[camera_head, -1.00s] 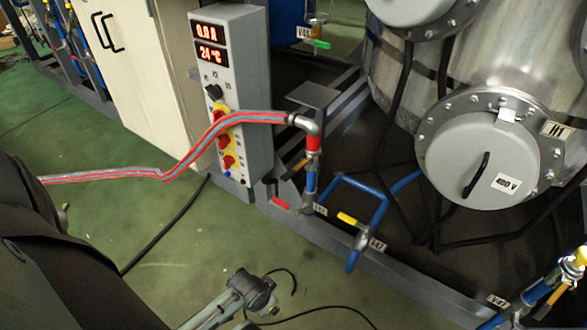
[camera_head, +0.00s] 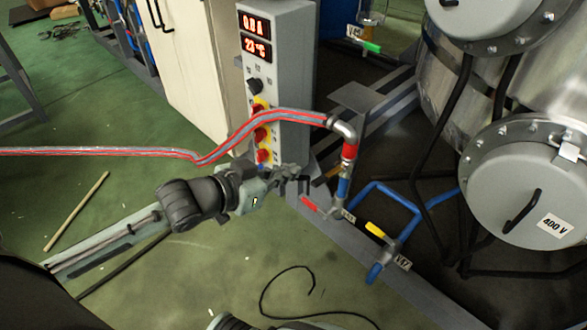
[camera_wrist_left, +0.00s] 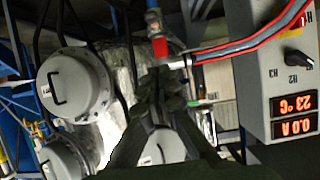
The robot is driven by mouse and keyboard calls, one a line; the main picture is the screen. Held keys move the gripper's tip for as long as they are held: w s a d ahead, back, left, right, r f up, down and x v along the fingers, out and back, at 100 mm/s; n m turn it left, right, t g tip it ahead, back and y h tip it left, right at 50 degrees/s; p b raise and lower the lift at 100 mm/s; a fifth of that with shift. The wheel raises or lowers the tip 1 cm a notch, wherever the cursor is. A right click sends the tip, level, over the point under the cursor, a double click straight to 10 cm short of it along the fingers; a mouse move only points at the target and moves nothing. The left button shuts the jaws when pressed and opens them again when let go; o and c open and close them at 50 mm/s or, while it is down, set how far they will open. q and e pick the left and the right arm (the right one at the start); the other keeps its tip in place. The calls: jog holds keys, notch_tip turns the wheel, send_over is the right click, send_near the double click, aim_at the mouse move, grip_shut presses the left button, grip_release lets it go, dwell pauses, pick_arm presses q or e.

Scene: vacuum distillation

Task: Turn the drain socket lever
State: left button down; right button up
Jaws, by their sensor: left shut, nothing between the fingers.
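I cannot tell from labels which is the drain socket lever. My left gripper (camera_head: 303,183) is shut and empty, just above and left of the red lever in the picture; contact cannot be made out. In the left wrist view the shut fingers (camera_wrist_left: 163,76) point toward the red part of the fitting (camera_wrist_left: 160,47). The red lever is not clear there.
A grey control box (camera_head: 280,75) with knobs and a display stands behind the gripper. A red and grey hose (camera_head: 232,140) runs left from the fitting. A metal tank with a round flange (camera_head: 525,190) fills the right.

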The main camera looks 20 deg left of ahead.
pick_arm(q)
send_over(314, 183)
jog(key=w, duration=0.1)
jog(key=f, duration=0.3)
jog(key=shift+w+d+f, duration=0.15)
jog(key=shift+d+f, duration=0.05)
jog(key=shift+f, duration=0.2)
jog(key=f, duration=0.1)
jog(key=s+f, duration=0.1)
jog(key=shift+a+f, duration=0.15)
jog(key=shift+f, duration=0.55)
jog(key=shift+s+f, duration=0.1)
jog(key=shift+f, duration=0.2)
pick_arm(e)
jog(key=shift+s+f, duration=0.3)
jog(key=shift+s, duration=0.05)
